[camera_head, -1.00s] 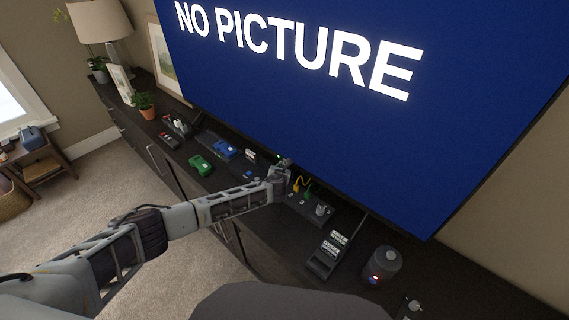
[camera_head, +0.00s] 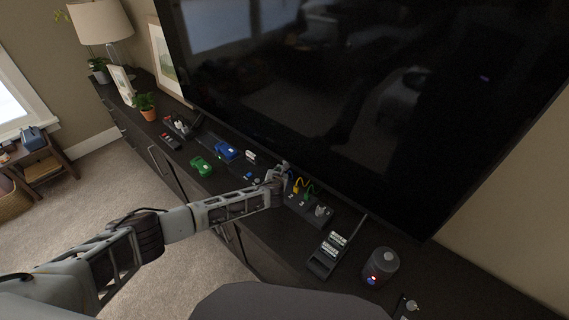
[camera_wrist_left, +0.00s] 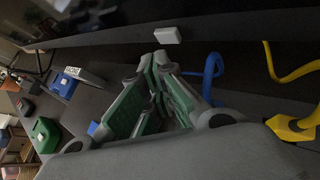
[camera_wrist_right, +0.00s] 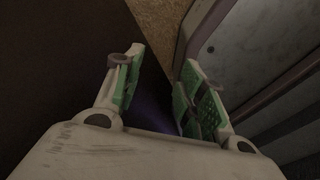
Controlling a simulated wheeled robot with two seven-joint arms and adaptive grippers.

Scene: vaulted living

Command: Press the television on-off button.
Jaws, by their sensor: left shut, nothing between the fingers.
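The television (camera_head: 380,110) stands on the dark cabinet, and its screen is black with faint reflections. In the left wrist view a small white button (camera_wrist_left: 168,35) sits on the lower edge of the television (camera_wrist_left: 230,24). My left gripper (camera_head: 283,167) is at that lower edge, shut and empty. Its fingertips (camera_wrist_left: 157,66) are just below the button in the left wrist view, and a small gap shows between them. My right gripper (camera_wrist_right: 160,62) shows only in its own wrist view, with its fingers apart and nothing between them.
A blue cable (camera_wrist_left: 212,78) and a yellow cable (camera_wrist_left: 290,72) run close beside my left gripper. Green (camera_head: 202,165) and blue (camera_head: 226,150) devices lie left of it on the cabinet.

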